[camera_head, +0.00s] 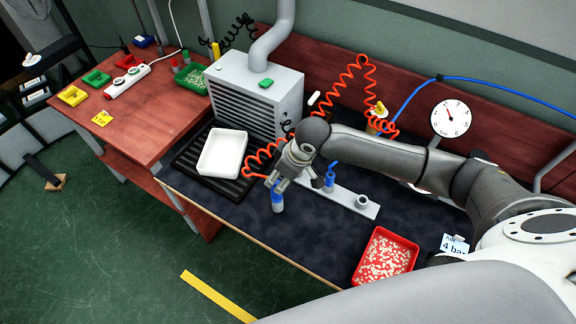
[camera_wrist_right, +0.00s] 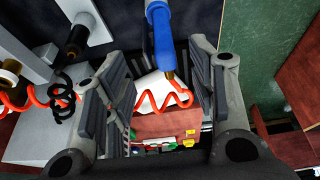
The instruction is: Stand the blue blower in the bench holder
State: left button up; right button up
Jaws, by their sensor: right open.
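The blue blower (camera_head: 278,198) stands roughly upright over the front part of the dark bench mat, with a grey lower end. In the right wrist view the blower (camera_wrist_right: 163,42) appears between the two fingers, and the red coiled hose runs by its narrow brownish end. My right gripper (camera_head: 279,183) is open just above the blower; its fingers (camera_wrist_right: 160,70) are spread on both sides without visible contact. The bench holder (camera_head: 345,200) is a pale grey strip to the right, with an empty-looking round cup (camera_head: 362,202) at its right end. My left gripper is out of view.
A red tray (camera_head: 386,257) of small pale parts sits front right. A white tray (camera_head: 222,153) lies on a black rack beside a grey box unit (camera_head: 255,95). A red coiled hose (camera_head: 345,82) hangs behind the gripper. A dark-topped tool (camera_wrist_right: 78,42) stands near the strip.

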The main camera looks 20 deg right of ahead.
jog(key=v, duration=0.6)
jog(key=shift+r, duration=0.3)
jog(key=shift+s, duration=0.15)
